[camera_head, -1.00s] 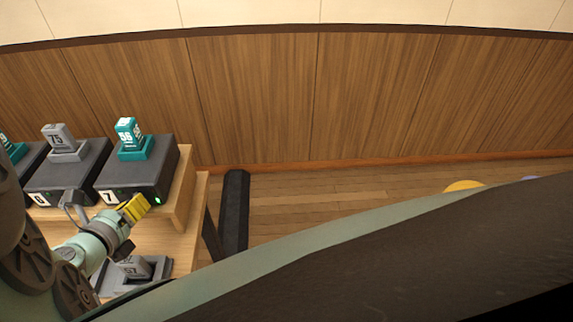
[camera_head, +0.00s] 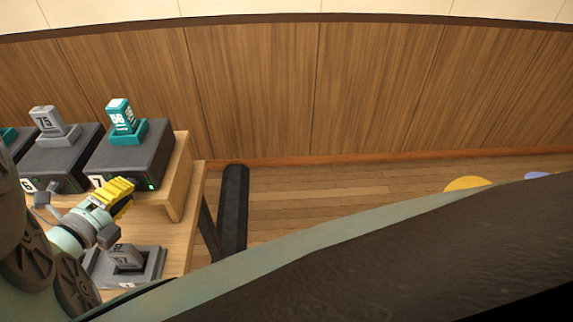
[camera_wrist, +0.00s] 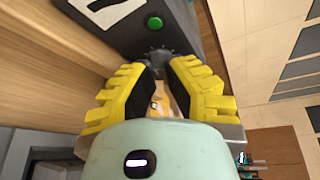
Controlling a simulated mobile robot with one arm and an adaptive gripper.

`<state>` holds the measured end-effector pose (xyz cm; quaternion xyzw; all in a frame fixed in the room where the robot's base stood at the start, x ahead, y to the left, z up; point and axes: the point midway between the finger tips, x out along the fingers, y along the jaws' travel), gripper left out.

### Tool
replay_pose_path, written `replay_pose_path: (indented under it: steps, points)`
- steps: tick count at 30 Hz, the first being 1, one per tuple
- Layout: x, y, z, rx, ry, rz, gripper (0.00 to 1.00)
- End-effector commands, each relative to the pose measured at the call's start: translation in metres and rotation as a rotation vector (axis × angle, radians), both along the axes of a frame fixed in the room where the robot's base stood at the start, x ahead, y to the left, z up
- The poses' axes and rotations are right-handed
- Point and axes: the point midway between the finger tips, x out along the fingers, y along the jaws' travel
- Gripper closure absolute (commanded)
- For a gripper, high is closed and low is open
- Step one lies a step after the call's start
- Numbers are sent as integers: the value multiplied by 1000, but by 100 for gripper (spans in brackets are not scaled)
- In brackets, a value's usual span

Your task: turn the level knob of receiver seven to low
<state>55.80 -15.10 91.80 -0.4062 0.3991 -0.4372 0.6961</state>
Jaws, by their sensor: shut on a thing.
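Receiver seven (camera_head: 128,158) is a dark box with a white 7 label on its front and a lit green light; the label and the green light (camera_wrist: 154,23) also show in the wrist view. Its level knob (camera_wrist: 158,63) is a dark, ridged disc on the front panel, seen in the wrist view between my fingertips. My gripper (camera_head: 121,191) has yellow fingers and is at the receiver's front, shut on the knob. In the head view my fingers hide the knob. Where the knob points cannot be told.
A teal block (camera_head: 120,116) marked 56 stands on receiver seven. Receiver six (camera_head: 62,158) is to its left with a grey block (camera_head: 47,121) marked 75. A grey holder (camera_head: 150,265) with a block sits on the lower wooden table, below my gripper.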

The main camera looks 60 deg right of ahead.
Motion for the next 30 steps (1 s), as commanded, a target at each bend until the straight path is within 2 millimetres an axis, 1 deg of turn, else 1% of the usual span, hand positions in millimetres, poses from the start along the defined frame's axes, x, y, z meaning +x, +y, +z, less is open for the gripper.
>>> replay_pose_path:
  steps: [14,15,24,26,30]
  points:
    - [0,-1,-2,-4,12,-3,100]
    - [0,-1,-2,-4,12,-3,85]
    - [-1,-1,-1,-6,11,-3,54]
    - [0,-1,-1,-5,12,-2,48]
    - [0,0,-2,-4,13,0,48]
